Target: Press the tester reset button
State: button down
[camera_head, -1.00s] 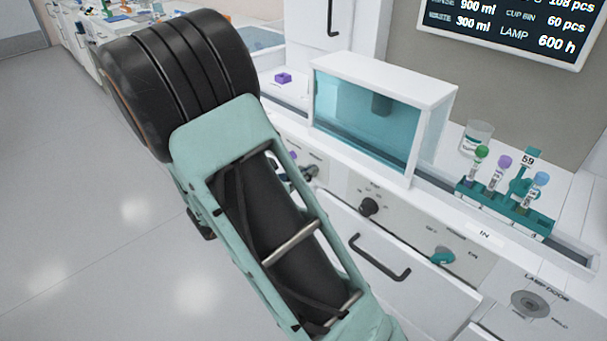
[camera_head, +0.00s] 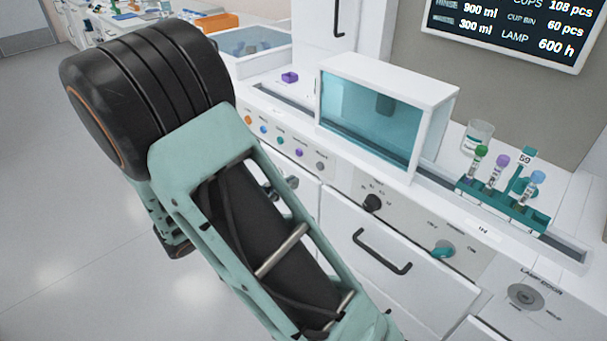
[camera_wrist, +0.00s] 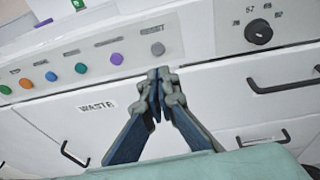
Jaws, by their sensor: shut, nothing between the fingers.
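The reset button is a grey round button (camera_wrist: 158,49) under a label reading RESET in the wrist view, at the right end of a row of coloured buttons. It also shows in the head view (camera_head: 320,166) on the front panel. My gripper (camera_wrist: 158,72) is shut and empty, its fingertips just below the grey button in the picture. I cannot tell whether they touch the panel. In the head view my arm hides most of the gripper.
Left of the grey button are purple (camera_wrist: 116,59), blue, green and orange buttons. A black knob (camera_wrist: 258,32) is to the right. Below is a drawer labelled WASTE (camera_wrist: 97,107). A tube rack (camera_head: 505,205) and a glass-fronted box (camera_head: 365,120) stand on the counter.

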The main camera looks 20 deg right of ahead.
jog(key=shift+v, duration=2.35)
